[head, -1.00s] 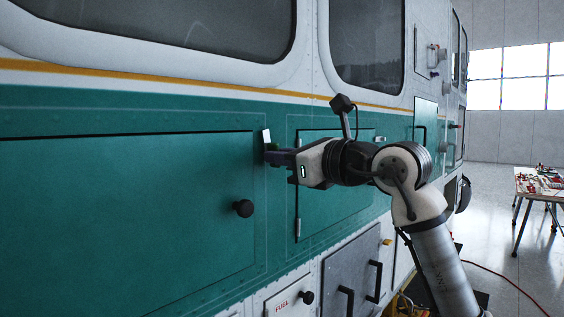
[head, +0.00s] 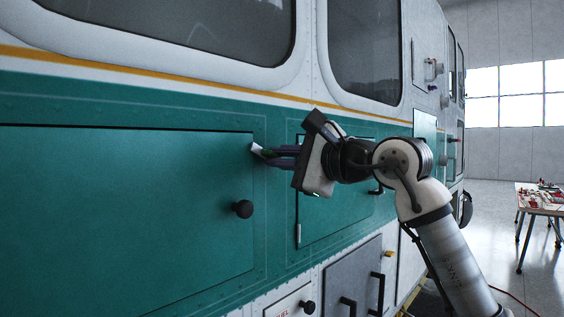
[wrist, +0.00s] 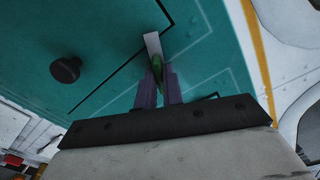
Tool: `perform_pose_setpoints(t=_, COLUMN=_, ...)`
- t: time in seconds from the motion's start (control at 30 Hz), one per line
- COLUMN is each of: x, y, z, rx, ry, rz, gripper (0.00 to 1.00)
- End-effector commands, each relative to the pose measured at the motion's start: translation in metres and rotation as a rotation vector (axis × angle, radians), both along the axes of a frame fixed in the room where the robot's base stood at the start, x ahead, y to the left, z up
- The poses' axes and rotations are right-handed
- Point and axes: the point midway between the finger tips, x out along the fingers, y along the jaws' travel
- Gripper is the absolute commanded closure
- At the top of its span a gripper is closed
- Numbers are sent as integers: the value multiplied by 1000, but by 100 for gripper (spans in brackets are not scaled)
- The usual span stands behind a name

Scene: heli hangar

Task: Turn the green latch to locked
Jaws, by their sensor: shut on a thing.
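The green latch (wrist: 157,66) shows in the wrist view between the two purple fingers of my gripper (wrist: 159,88), which is shut on it. A pale flat piece (wrist: 152,45) sticks out beyond the fingertips and reaches toward the edge of the green door. In the head view, my gripper (head: 274,156) is at the upper right corner of the large green door (head: 120,200), with the pale piece (head: 257,150) tilted at its tip. The fingers hide most of the latch there.
A black knob (head: 242,209) sticks out of the large door below my gripper. A smaller green door (head: 335,215) with a dark handle lies behind my wrist. A grey panel (head: 350,270) with black handles is lower down. A table (head: 540,200) with tools stands far right.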

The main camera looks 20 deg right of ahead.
Motion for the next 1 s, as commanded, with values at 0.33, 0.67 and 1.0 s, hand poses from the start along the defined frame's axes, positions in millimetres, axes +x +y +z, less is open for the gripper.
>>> perform_pose_setpoints(t=0.33, x=0, y=0, z=0, rx=-230, ry=-154, rz=0, gripper=100)
perform_pose_setpoints(t=0.67, x=0, y=0, z=0, rx=-349, ry=-232, rz=0, gripper=100)
perform_pose_setpoints(t=1.0, x=0, y=0, z=0, rx=-376, ry=-250, rz=0, gripper=100)
